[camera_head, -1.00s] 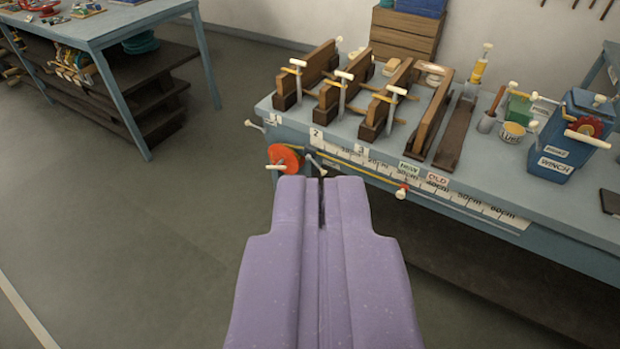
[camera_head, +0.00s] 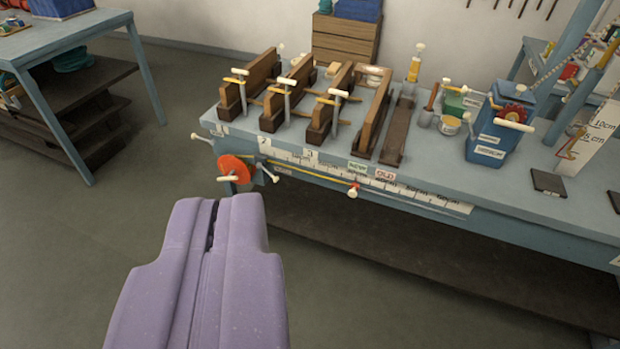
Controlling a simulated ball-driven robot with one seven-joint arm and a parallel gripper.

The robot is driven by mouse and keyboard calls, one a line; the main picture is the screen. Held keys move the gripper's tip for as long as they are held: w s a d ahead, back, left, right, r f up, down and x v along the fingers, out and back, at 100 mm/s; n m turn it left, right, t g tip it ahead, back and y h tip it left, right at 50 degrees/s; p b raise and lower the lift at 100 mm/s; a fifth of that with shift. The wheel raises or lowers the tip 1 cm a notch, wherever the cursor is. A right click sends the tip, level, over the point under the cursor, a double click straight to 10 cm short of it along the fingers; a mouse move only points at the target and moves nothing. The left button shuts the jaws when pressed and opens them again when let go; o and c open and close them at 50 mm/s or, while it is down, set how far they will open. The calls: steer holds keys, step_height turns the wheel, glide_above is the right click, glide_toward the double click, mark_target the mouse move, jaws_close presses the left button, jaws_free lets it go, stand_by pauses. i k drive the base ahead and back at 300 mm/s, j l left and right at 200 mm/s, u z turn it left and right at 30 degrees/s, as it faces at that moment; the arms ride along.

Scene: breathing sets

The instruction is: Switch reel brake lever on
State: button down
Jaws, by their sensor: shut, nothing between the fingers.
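An orange-red reel (camera_head: 236,164) with a pale crank knob hangs on the front edge of the blue bench at its left end. A short pale-tipped lever (camera_head: 271,172) sticks out just right of the reel. It looks like the reel brake lever, but no label on it can be read. My purple gripper (camera_head: 214,204) is shut and empty. Its tips appear just below the reel in the picture, apart from it, and below and left of the lever. No contact shows.
On the blue bench (camera_head: 545,215) stand several wooden boards with clamps (camera_head: 285,95), a blue winch (camera_head: 492,130) and small pots. A yellow tape (camera_head: 310,176) runs from the reel along a ruler. A shelf table (camera_head: 85,35) stands at left. The floor between is clear.

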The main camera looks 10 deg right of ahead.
mark_target(213, 141)
steer(key=i+j+z, duration=0.15)
steer(key=j, duration=0.5)
steer(key=j+z, duration=0.15)
steer(key=j, duration=0.55)
steer(key=j+z, duration=0.15)
steer(key=j, duration=0.5)
steer(key=j+z, duration=0.1)
steer(key=j, duration=0.6)
steer(key=k+j+z, duration=0.15)
steer(key=j, duration=0.5)
steer(key=j+z, duration=0.15)
steer(key=j, duration=0.55)
steer(key=k+j+z, duration=0.15)
steer(key=j, duration=0.5)
steer(key=i+j+u, duration=0.25)
steer(key=i, duration=1)
steer(key=i+j+u, duration=0.2)
steer(key=i, duration=1.05)
steer(key=k+l, duration=0.05)
steer(key=l, duration=0.05)
